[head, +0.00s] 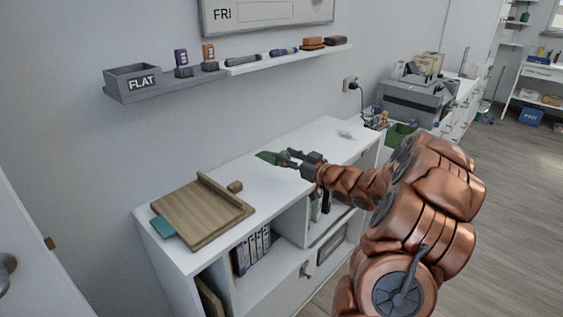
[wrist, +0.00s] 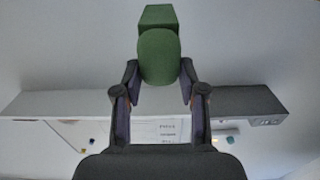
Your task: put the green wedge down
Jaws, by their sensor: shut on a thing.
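The green wedge (head: 268,157) is at the far end of my gripper (head: 289,157), over the white desk top near the wall in the head view. My gripper is shut on it. In the wrist view the green wedge (wrist: 158,55) sits between the fingertips of my gripper (wrist: 159,75), with its rounded face towards the camera and a blockier part behind. I cannot tell whether its underside touches the desk top.
The white desk (head: 262,180) has bare top around the wedge. A wall shelf (head: 290,58) holds small items above. A grey printer (head: 415,100) stands beyond.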

